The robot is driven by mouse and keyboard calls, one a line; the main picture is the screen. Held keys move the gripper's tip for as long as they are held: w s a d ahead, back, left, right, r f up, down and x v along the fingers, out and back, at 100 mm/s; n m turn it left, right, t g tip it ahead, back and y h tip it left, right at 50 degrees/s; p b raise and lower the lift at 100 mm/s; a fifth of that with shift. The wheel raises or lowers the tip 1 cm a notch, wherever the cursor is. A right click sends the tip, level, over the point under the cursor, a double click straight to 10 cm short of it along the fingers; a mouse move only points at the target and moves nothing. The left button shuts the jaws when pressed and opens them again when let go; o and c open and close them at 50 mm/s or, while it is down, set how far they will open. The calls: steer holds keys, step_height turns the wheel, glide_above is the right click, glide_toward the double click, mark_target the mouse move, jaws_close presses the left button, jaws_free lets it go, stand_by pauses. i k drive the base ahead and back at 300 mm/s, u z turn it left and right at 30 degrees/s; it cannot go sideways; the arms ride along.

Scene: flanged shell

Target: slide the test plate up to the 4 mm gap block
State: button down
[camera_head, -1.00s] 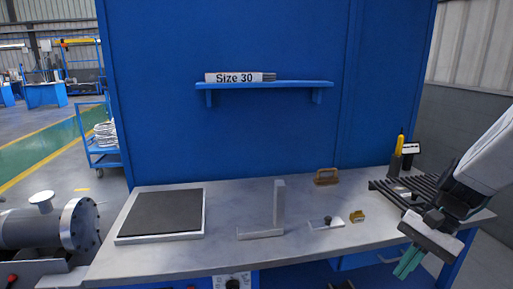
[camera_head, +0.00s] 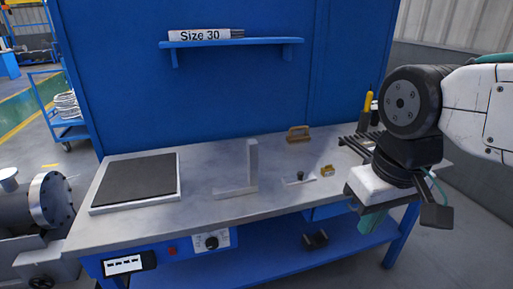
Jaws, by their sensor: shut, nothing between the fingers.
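A small flat silver plate with a dark knob (camera_head: 299,178), which looks like the test plate, lies on the workbench right of centre. A small brass-coloured block (camera_head: 327,170), perhaps the gap block, sits just to its right with a narrow space between them. No 4 mm marking can be read. My gripper (camera_head: 371,226) hangs past the bench's front edge on the right, pointing down, apart from both. Its greenish fingers are small and partly hidden by the wrist, and they look shut and empty.
A wooden-handled tool (camera_head: 298,134) lies behind. A dark slotted rack (camera_head: 350,146) is at the right, partly behind my arm. A black slab (camera_head: 135,180) covers the bench's left end. The bench (camera_head: 205,212) is clear along the front.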

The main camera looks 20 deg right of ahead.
mark_target(300, 177)
steer(key=u, duration=0.7)
steer(key=i, duration=0.9)
steer(key=z, duration=0.7)
